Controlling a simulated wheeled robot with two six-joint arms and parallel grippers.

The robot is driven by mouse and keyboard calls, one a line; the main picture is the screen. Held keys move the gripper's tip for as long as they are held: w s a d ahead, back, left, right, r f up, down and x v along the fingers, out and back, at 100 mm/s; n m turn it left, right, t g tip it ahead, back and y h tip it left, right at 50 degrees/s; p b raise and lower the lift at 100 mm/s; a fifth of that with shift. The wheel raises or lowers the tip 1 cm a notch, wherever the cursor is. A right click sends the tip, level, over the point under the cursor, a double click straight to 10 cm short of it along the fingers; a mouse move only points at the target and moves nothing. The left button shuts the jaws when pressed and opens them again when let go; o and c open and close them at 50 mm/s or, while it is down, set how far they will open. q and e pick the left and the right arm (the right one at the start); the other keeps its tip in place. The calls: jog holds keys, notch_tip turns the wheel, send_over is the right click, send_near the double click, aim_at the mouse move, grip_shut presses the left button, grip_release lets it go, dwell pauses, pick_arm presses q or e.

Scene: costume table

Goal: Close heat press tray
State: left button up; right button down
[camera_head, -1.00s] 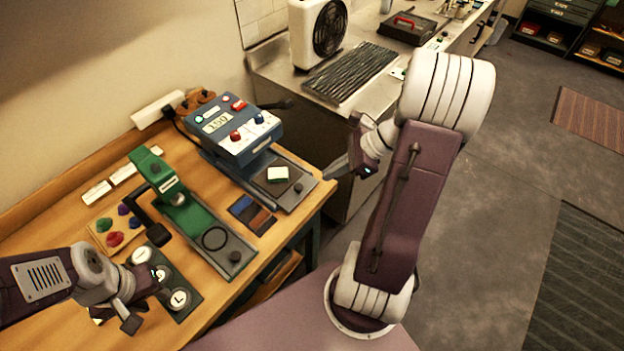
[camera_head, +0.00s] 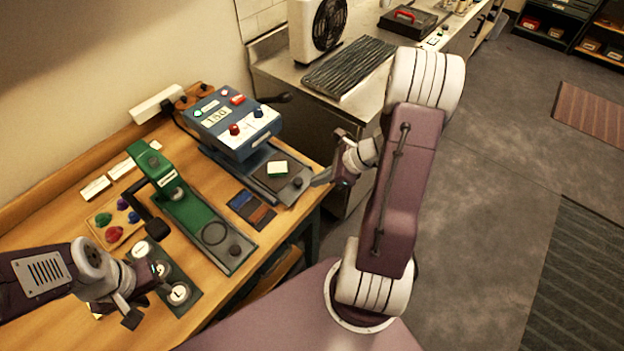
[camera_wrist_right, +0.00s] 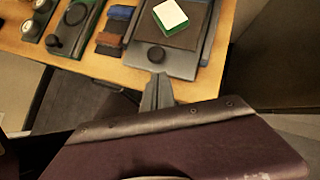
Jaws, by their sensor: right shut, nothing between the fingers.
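The blue heat press (camera_head: 232,122) stands on the wooden table. Its grey tray (camera_head: 266,184) is slid out toward the front right. A white-topped green block (camera_head: 277,168) lies on the tray, and a dark round knob (camera_head: 297,183) sits near its front end. My right gripper (camera_head: 314,182) is shut and empty just off the tray's front edge. In the right wrist view its fingertips (camera_wrist_right: 158,80) point at the tray's front edge, close to the knob (camera_wrist_right: 156,54); contact cannot be told. My left gripper (camera_head: 148,298) hangs over the table's left front; its opening is unclear.
A green press (camera_head: 184,200) stands left of the heat press. Blue and brown swatches (camera_head: 251,207) lie between them. Round white-topped pieces (camera_head: 179,293) sit on a dark strip near my left gripper. A metal counter (camera_head: 290,72) with a fan stands behind.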

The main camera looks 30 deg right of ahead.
jog(key=shift+w+a+f, duration=0.15)
jog(key=shift+w+a, duration=0.55)
pick_arm(q)
jog(key=shift+r, duration=0.15)
pick_arm(e)
jog(key=shift+w, duration=0.1)
